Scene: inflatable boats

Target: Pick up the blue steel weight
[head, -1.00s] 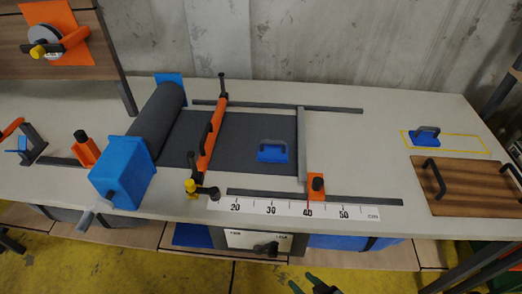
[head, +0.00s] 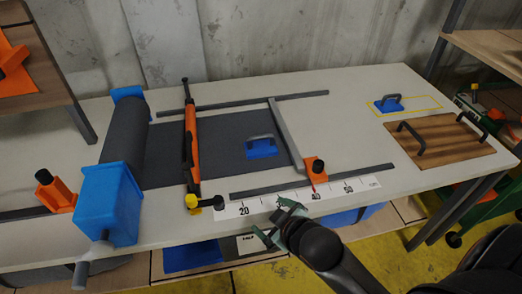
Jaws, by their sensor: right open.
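One blue weight with a dark handle (head: 262,150) sits on the dark sheet (head: 190,150) on the bench. A second similar blue weight (head: 387,104) sits at the left end of a yellow outlined rectangle at the back right. My right gripper (head: 283,210), with greenish fingers, is open at the bench's front edge, near the ruler scale. It is in front of the first weight and apart from it. I see nothing between its fingers. My left gripper is not in view.
A dark roll with blue end blocks (head: 110,200) stands at left. An orange bar (head: 192,140) crosses the sheet, and a grey bar (head: 285,135) with an orange clamp (head: 315,170) stands right of the weight. A wooden board with two handles (head: 440,140) lies at right.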

